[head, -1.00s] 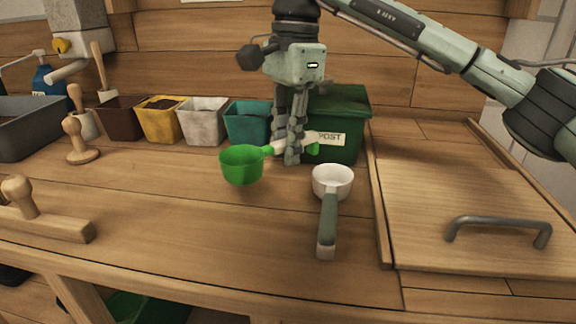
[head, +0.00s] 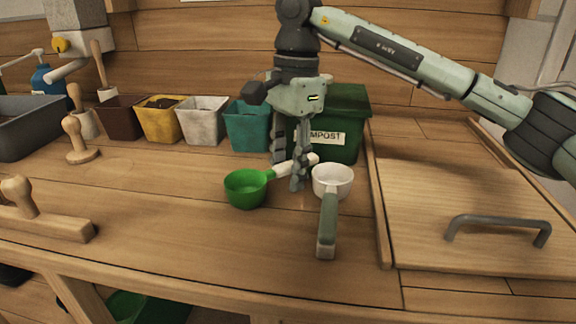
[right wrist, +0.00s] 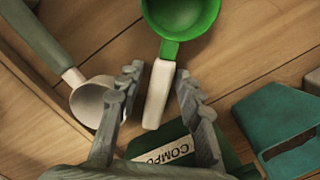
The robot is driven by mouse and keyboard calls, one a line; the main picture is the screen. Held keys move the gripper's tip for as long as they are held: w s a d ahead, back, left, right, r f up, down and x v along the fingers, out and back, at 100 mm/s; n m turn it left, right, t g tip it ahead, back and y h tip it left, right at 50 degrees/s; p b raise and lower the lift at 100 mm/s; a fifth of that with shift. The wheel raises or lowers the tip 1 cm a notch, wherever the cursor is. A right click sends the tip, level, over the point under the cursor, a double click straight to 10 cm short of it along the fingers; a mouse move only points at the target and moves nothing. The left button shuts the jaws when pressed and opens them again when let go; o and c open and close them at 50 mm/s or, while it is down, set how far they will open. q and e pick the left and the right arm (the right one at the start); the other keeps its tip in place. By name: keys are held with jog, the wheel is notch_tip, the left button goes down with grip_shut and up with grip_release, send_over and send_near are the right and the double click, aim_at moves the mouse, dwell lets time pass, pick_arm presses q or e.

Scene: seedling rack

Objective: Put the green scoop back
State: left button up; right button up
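The green scoop (head: 246,188) appears to rest on the bench, its bowl to the left and its white handle pointing right and back. My right gripper (head: 289,174) is around the handle from above, its fingers spread. In the right wrist view the scoop's green bowl (right wrist: 181,14) is at the top, and its white handle (right wrist: 159,94) lies between the open fingers with a gap on both sides. My left gripper is not in view.
A white scoop (head: 332,182) with a grey-green handle lies just right of my right gripper. A green compost bin (head: 345,112) stands behind, beside a teal pot (head: 247,127) and other pots. A wooden lid panel (head: 470,205) is at right.

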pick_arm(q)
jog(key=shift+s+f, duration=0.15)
pick_arm(e)
jog(key=shift+r, duration=0.6)
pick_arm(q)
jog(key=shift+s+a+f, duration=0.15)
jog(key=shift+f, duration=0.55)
pick_arm(e)
notch_tip(320, 180, up, 11)
jog(key=shift+w+d, duration=0.3)
jog(key=shift+d, duration=0.1)
